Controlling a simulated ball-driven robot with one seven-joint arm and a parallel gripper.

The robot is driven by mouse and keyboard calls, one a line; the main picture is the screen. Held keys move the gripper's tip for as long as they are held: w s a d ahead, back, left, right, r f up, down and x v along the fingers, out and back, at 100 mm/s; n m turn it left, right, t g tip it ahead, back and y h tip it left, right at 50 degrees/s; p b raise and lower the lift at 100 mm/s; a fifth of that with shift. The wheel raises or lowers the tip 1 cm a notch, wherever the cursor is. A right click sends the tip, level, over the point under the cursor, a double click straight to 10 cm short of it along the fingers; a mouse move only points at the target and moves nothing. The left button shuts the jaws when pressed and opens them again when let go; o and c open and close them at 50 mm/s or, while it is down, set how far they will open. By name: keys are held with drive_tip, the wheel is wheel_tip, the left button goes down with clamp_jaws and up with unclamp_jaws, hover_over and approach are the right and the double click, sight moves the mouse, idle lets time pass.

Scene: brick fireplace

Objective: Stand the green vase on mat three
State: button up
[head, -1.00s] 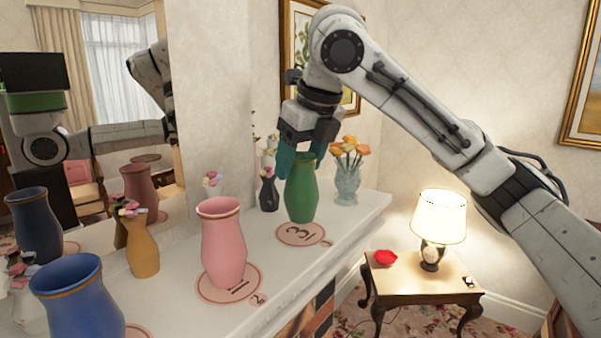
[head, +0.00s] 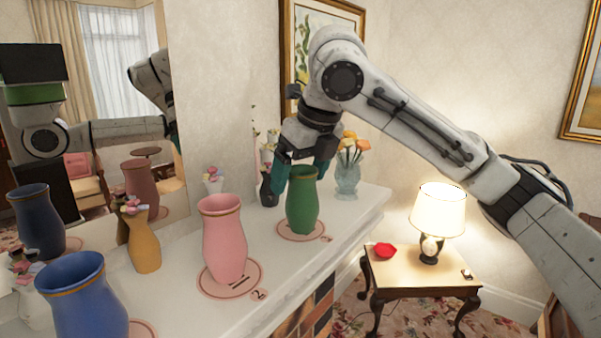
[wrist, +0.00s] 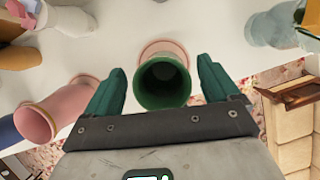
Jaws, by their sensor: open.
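The green vase (head: 302,205) stands upright on the round pink mat three (head: 286,232) at the far end of the mantel; its base hides most of the mat's middle. In the wrist view the green vase (wrist: 163,82) shows from above, its mouth between and beyond my fingertips, with part of the pink mat (wrist: 160,47) behind it. My gripper (head: 304,178) is open just above and around the back of the vase's rim, fingers apart from it in the wrist view.
A pink vase (head: 223,240) stands on mat two (head: 230,290), and a blue vase (head: 85,300) is nearer. A yellow vase (head: 143,250) stands by the mirror. A glass vase of orange flowers (head: 347,180) is behind the green vase. The mantel's front edge drops to the right.

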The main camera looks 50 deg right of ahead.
drive_tip(key=d+b+v, duration=0.1)
drive_tip(key=v, duration=1.1)
drive_tip(key=shift+a+r, duration=0.2)
drive_tip(key=shift+a, duration=0.25)
drive_tip(key=shift+f, duration=0.1)
